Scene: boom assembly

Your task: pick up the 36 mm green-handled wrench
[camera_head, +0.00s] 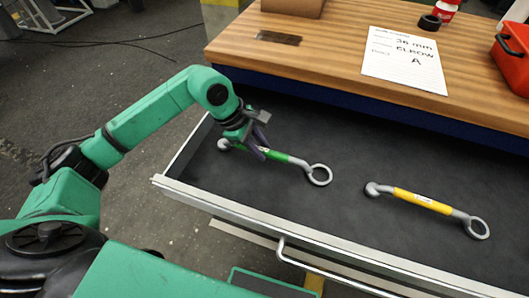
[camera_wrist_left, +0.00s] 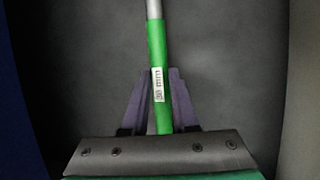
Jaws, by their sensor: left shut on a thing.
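The green-handled wrench (camera_head: 276,155) lies in the open drawer, its ring end toward the right. My left gripper (camera_head: 260,147) is at its green handle, left of the handle's middle, and is shut on it. In the left wrist view the green handle (camera_wrist_left: 156,50) with a small white label runs between the two purple fingers of my left gripper (camera_wrist_left: 160,85). The wrench's left end shows partly behind the gripper. I cannot tell whether the wrench is lifted off the drawer floor. My right gripper is not in view.
A yellow-handled wrench (camera_head: 422,202) lies to the right in the same drawer (camera_head: 330,210).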

